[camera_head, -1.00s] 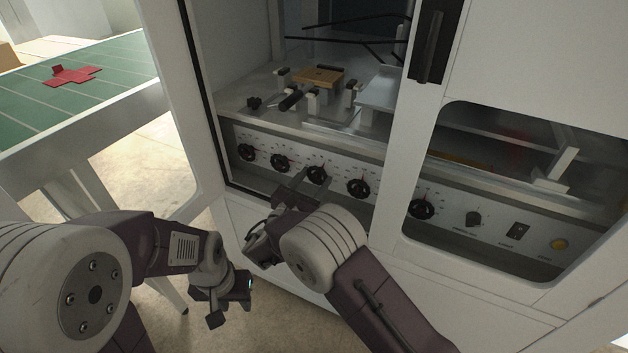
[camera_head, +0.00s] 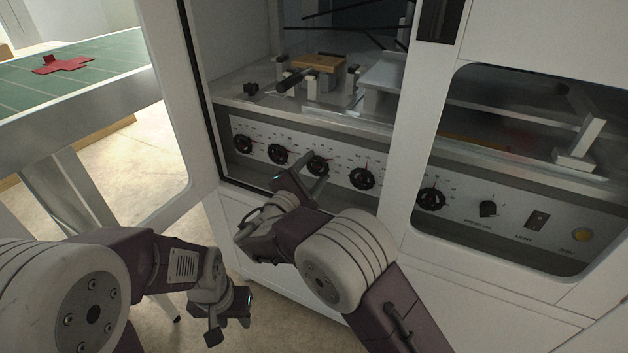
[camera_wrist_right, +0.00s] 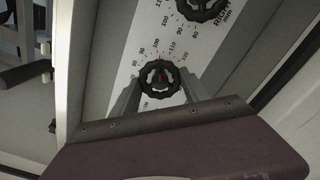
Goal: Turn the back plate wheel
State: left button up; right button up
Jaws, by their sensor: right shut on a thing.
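A row of black, knurled wheels with printed scales and red marks runs along the white panel inside the machine. My right gripper (camera_head: 316,162) is at the third wheel (camera_head: 318,166) from the left. In the right wrist view, its two fingers sit on either side of this black wheel (camera_wrist_right: 160,78), shut on its rim. A red mark shows at the wheel's middle. The label naming this wheel is not readable, so I cannot tell whether it is the back plate one. My left gripper (camera_head: 230,328) hangs low, empty, with its fingers apart, away from the panel.
Other wheels (camera_head: 278,154) (camera_head: 362,178) stand close on both sides. The open door frame (camera_head: 205,150) and the pillar (camera_head: 400,150) flank the opening. A brown block (camera_head: 318,62) sits on the fixture above. A green table (camera_head: 100,80) with a red cross-shaped blank (camera_head: 62,65) is at left.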

jog(key=m+b, duration=0.3)
jog(key=shift+f+b, duration=0.25)
jog(key=shift+b, duration=0.05)
jog(key=shift+r+m+b, duration=0.25)
jog(key=shift+m+b, duration=0.65)
jog(key=shift+b, duration=0.2)
jog(key=o, duration=1.4)
jog(key=shift+w, duration=0.1)
jog(key=shift+c, duration=0.2)
